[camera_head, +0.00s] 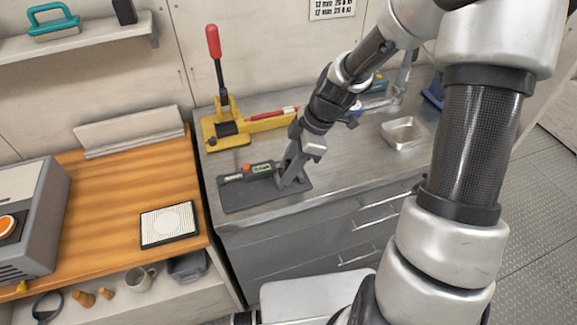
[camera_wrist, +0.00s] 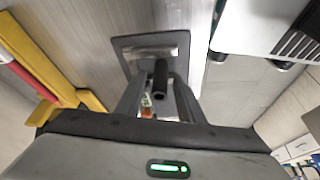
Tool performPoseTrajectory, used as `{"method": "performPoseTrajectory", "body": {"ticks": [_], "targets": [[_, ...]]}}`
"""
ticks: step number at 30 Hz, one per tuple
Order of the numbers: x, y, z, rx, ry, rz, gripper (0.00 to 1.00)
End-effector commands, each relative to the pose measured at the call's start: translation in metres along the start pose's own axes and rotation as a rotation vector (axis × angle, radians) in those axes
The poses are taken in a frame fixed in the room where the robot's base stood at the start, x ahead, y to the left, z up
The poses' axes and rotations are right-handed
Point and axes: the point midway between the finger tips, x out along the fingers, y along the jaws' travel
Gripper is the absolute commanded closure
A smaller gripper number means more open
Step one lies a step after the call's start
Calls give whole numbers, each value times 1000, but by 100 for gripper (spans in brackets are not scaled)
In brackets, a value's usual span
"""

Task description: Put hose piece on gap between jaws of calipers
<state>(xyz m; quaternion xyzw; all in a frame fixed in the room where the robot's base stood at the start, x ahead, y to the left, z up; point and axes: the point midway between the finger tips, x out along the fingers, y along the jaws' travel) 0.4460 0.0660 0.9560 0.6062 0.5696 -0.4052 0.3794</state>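My gripper (camera_head: 291,172) is low over a dark mat (camera_head: 234,203) on the grey bench, at the right part of the calipers. The calipers (camera_head: 262,169) lie on the mat, with a green display and an orange-red knob. In the wrist view the hose piece (camera_wrist: 160,82), a short black tube, is between the fingers of my gripper (camera_wrist: 160,75), which appear shut on it near the tips. The tube's open end faces the wrist camera. A silver part of the calipers (camera_wrist: 150,53) lies beyond it. I cannot tell whether the hose touches the jaws. My gripper hides them in the head view.
A yellow tool with a red-topped lever (camera_head: 213,42) stands behind the mat. A metal tray (camera_head: 405,132) is to the right on the bench. A wooden counter (camera_head: 110,185) is to the left, across a gap. Some bench top right of the mat is clear.

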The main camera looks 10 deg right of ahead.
Motion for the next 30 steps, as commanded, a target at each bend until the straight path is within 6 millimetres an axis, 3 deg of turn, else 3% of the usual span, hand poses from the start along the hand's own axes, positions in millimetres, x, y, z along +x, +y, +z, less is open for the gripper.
{"method": "performPoseTrajectory", "body": {"ticks": [15, 21, 30], "targets": [[-101, 1, 0, 1, -2, 6, 65], [-117, 0, 0, 0, -1, 3, 65], [-119, 0, 0, 0, -1, 1, 65]]}}
